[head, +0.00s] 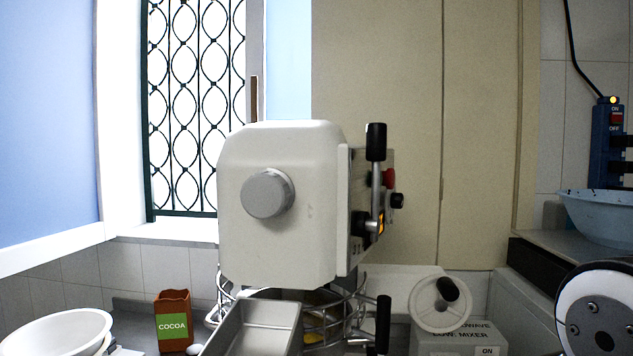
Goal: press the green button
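I cannot make out a green button in the head view. A large white mixer (275,215) stands in the middle with its side panel on the right edge. On that panel are a red knob or button (388,179), a black knob (397,200), a small orange light (381,222) and a black-handled lever (376,143). The panel is seen nearly edge-on, so much of its face is hidden. My gripper is not in view; a round white and black part at the lower right looks like a link of my arm.
A metal tray (226,335) stands before the mixer's wire guard. A cocoa box (173,322) and white bowl (60,331) are at left. A white box (458,338) is right of the mixer. A blue bowl (600,217) and blue switch box (600,140) are far right.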

